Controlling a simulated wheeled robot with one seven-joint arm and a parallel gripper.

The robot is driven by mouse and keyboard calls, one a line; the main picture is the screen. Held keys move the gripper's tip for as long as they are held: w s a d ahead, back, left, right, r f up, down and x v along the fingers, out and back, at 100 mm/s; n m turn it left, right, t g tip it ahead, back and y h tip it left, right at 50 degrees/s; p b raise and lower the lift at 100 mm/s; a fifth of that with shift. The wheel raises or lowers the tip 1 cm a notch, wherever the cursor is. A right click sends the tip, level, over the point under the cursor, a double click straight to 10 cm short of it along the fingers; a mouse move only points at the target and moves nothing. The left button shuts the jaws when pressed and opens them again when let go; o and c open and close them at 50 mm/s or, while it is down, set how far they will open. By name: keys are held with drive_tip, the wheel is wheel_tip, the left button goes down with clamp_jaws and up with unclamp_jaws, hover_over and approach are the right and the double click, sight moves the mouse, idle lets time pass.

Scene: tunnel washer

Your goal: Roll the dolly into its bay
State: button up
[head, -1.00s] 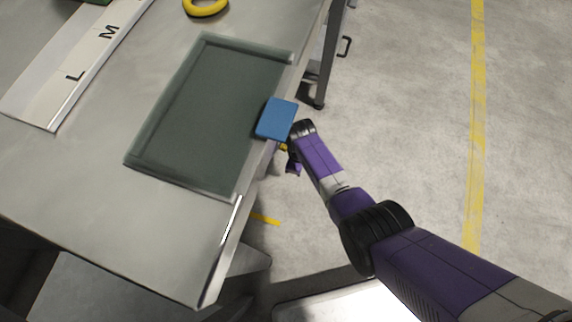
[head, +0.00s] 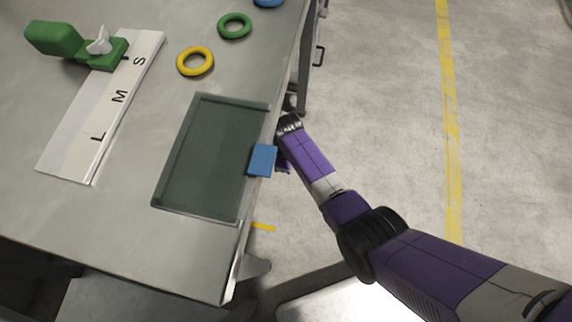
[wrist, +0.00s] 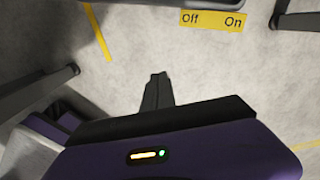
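I cannot pick out a dolly for certain in either view. In the head view a grey frame with a dark loop handle (head: 319,56) stands at the far right side of the table; I cannot tell what it belongs to. My gripper shows in the wrist view (wrist: 157,90) with its two dark fingers together, nothing between them, over bare concrete floor. In the head view my arm reaches down beside the table's right edge, and the gripper end is mostly hidden there. Yellow floor tape (wrist: 98,32) shows in the wrist view.
A yellow Off/On label (wrist: 212,20) shows. Floor at right is clear.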

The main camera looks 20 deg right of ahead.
drive_tip(key=o, duration=0.4)
drive_tip(key=shift+s, duration=0.1)
drive_tip(key=shift+c, duration=0.2)
drive_tip(key=o, duration=0.4)
drive_tip(key=s+f, duration=0.1)
drive_tip(key=s+d+f+n+t, duration=0.1)
drive_tip(key=s+d+n, duration=0.1)
drive_tip(key=shift+s+d+f, duration=0.25)
drive_tip(key=shift+f, duration=0.15)
drive_tip(key=shift+c, duration=0.2)
drive_tip(key=s+d+r+n+t, duration=0.2)
drive_tip(key=s+d+n+t, duration=0.1)
drive_tip(key=s+n, duration=0.3)
drive_tip(key=s+d+r+n+t, duration=0.2)
drive_tip(key=s+n+t, duration=0.1)
drive_tip(key=s, duration=0.5)
drive_tip(key=s+r+n+t, duration=0.2)
drive_tip(key=s+r+n, duration=0.2)
drive_tip(key=r, duration=0.8)
drive_tip(key=s+r+n+t, duration=0.3)
drive_tip(key=s+r+n, duration=0.1)
drive_tip(key=r, duration=0.8)
drive_tip(key=s+r+n+t, duration=0.3)
drive_tip(key=s+r+n, duration=0.2)
drive_tip(key=r, duration=0.7)
drive_tip(key=shift+s+d+r, duration=0.15)
drive_tip(key=shift+s+r, duration=0.05)
drive_tip(key=shift+r, duration=0.05)
